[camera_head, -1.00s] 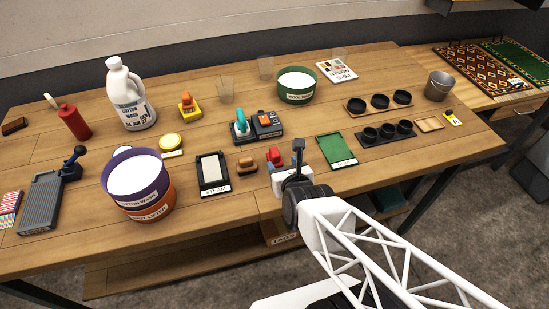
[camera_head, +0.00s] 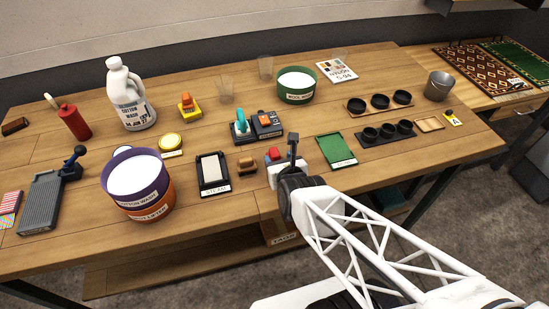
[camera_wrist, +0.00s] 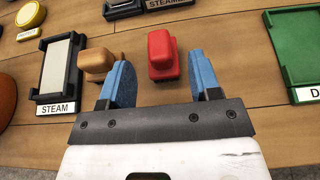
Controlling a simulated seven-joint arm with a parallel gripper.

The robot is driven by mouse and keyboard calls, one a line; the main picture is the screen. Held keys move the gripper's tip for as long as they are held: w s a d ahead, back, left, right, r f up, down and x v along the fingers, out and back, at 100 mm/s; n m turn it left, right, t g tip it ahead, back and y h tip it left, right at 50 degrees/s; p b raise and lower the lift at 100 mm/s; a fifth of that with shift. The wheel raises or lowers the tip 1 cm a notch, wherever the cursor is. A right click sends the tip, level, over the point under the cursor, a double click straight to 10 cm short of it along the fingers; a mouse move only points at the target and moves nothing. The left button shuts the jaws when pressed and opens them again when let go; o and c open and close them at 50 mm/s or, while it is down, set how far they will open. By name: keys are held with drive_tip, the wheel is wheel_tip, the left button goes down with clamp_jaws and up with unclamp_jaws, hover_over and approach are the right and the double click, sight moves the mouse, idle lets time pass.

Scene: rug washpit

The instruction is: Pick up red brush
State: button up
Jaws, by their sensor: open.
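The red brush (camera_wrist: 162,54) lies on the wooden table, just ahead of my gripper in the wrist view. It also shows in the head view (camera_head: 273,155), small and partly hidden beside my gripper (camera_head: 293,152). In the wrist view my gripper (camera_wrist: 159,75) is open, with its two blue fingers apart. The brush appears between the finger lines, nearer the right finger, and is not held. The left finger overlaps a tan brush (camera_wrist: 97,62) in the picture; I cannot tell whether they touch.
A black tray labelled STEAM (camera_wrist: 62,66) lies left of the tan brush. A green tray (camera_head: 338,150) lies to the right. A teal-handled tool (camera_head: 241,125) stands behind. Purple and orange tubs (camera_head: 137,193) stand farther left. Bare table lies around the red brush.

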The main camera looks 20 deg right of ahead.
sight(276, 155)
drive_tip(key=shift+x, duration=2.05)
drive_tip(key=c, duration=0.8)
